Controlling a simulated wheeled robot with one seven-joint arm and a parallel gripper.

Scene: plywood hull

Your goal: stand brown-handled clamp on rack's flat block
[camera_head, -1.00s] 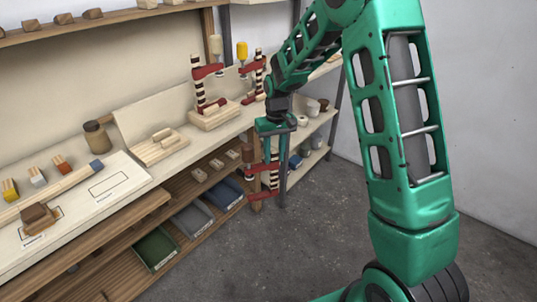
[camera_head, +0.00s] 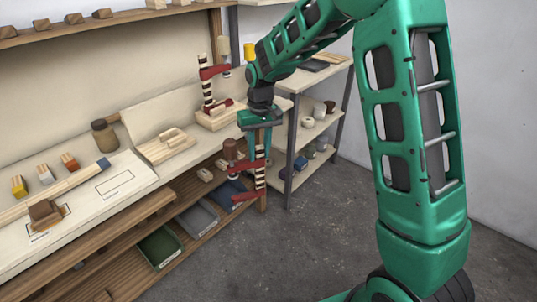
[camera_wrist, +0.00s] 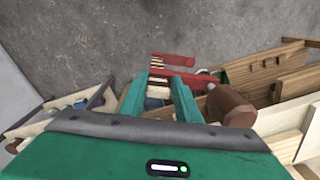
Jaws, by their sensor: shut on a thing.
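My gripper (camera_head: 262,148) is shut on the striped bar of the brown-handled clamp, beyond the bench's front edge. The clamp (camera_head: 247,195) hangs roughly upright, its red jaws pointing left and its brown handle (camera_head: 230,150) on the left side. In the wrist view the clamp's red jaw (camera_wrist: 172,60) shows past my fingertips, with the brown handle (camera_wrist: 230,107) to the right. The rack's pale wooden block (camera_head: 222,119) is on the bench behind and left of my gripper. A white-handled clamp (camera_head: 208,90) stands on it. My arm hides the rack's right part.
A yellow handle (camera_head: 249,52) shows beside my arm. A brown jar (camera_head: 104,135) and a wooden float (camera_head: 168,145) are on the bench. Blue, grey and green bins (camera_head: 158,248) sit on the lower shelf. A metal-legged shelf (camera_head: 291,150) stands right; the floor is open.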

